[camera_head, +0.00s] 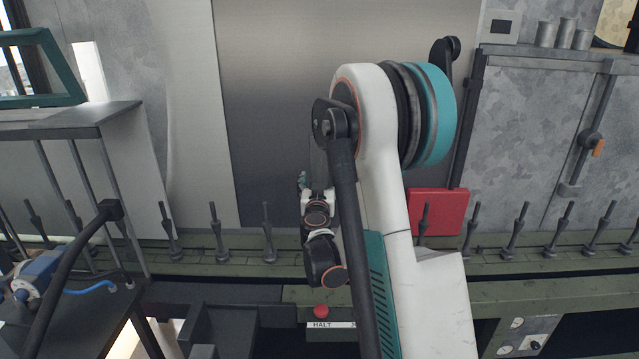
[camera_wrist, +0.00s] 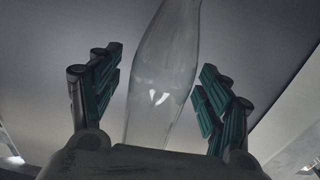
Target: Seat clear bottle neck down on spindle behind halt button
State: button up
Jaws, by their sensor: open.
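The clear bottle (camera_wrist: 160,95) shows in the wrist view between the two teal-padded fingers of my gripper (camera_wrist: 161,65). It narrows toward the top of that view, and its lower part is hidden by the gripper body. The fingers are open, with a visible gap on each side of the glass. The red halt button (camera_head: 321,311) sits on the front ledge above a HALT label. The stretch of spindle row behind it is hidden by my arm.
Spindles stand in a row on the green rail, including bare ones left (camera_head: 268,235) and right (camera_head: 423,218) of my arm. A red box (camera_head: 440,211) is behind the right one. A dark table (camera_head: 85,310) with a blue device stands at left.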

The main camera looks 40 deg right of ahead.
jog(key=v, duration=1.2)
